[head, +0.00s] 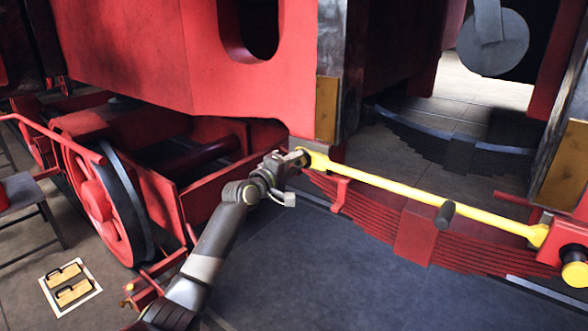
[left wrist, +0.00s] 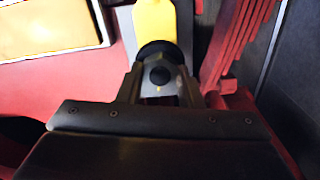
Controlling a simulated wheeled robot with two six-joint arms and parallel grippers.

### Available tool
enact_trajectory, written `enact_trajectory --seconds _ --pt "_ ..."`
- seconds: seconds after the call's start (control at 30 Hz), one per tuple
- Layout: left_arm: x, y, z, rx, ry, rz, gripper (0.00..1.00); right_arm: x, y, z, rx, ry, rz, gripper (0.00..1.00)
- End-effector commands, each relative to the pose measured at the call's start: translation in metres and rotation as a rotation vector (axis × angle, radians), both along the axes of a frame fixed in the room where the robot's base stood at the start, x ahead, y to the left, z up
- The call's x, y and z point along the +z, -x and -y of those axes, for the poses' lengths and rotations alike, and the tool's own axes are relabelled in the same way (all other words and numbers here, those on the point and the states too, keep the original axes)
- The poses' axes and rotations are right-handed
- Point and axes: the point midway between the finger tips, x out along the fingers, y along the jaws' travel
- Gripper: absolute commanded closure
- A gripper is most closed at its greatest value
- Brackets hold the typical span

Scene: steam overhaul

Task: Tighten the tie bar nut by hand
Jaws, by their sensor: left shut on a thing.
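The yellow tie bar (head: 400,190) runs slantwise across the front of the red leaf spring, from upper left to lower right. My left gripper (head: 299,158) is at its upper left end. In the left wrist view the yellow bar end (left wrist: 154,20) shows beyond the fingers. My left gripper (left wrist: 160,88) is shut on the dark round nut (left wrist: 158,52) at that end. The nut's far side is partly hidden, and I cannot tell how tightly it sits against the bar. My right gripper is not in view.
A red wheel (head: 98,200) is at left. A panel with two yellow blocks (head: 70,285) lies on the floor. The floor in front is clear.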

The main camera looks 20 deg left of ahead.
Motion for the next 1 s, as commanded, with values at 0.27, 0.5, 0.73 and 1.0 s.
enact_trajectory --seconds 0.27,0.5,0.73,1.0 --pt "-0.005 0.000 0.000 -0.001 -0.244 0.089 0.90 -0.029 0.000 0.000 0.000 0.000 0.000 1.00" --pt "-0.005 0.000 0.000 0.000 -0.461 0.167 0.90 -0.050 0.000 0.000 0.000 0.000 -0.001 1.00" --pt "-0.005 0.000 0.000 0.000 -0.666 0.241 0.90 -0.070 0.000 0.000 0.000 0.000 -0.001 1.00" --pt "-0.005 0.000 0.000 -0.001 -0.904 0.327 0.90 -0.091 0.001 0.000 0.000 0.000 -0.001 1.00"
